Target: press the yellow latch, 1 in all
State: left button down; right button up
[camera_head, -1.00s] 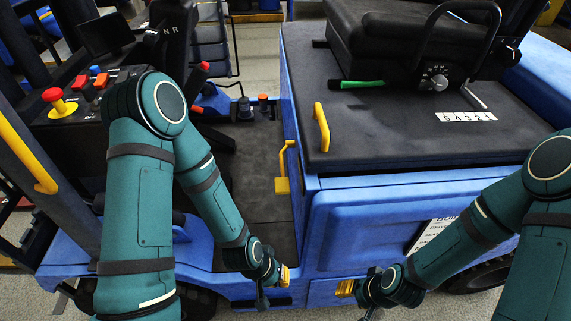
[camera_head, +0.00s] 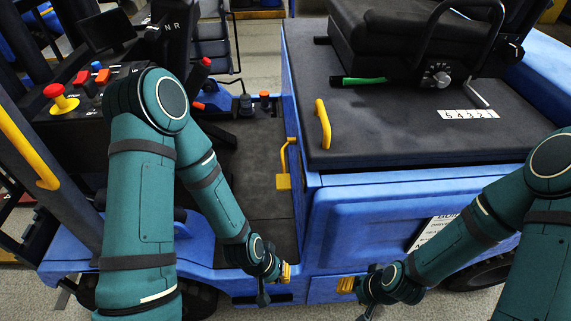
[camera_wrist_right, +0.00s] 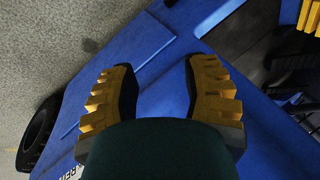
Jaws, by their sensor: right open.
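A yellow latch-like part (camera_head: 284,181) with a thin bent arm and a square plate sits on the left side of the blue engine housing, above the dark floor. A yellow bar handle (camera_head: 323,124) stands on the black cover. My right gripper (camera_head: 346,284) is low in front of the blue body, below and to the right of the latch-like part. In the right wrist view it is open and empty (camera_wrist_right: 155,85), its yellow fingers apart over a blue panel. My left gripper (camera_head: 286,272) is below the latch-like part; its opening is too small to tell.
The blue vehicle body (camera_head: 400,220) fills the middle right. A black seat (camera_head: 400,40) stands on the cover with a green lever (camera_head: 360,81). A console with red and yellow knobs (camera_head: 62,98) is at the left. The dark footwell floor (camera_head: 255,175) is largely clear.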

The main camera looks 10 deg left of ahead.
dwell(0.8)
grip_shut()
dwell(1.0)
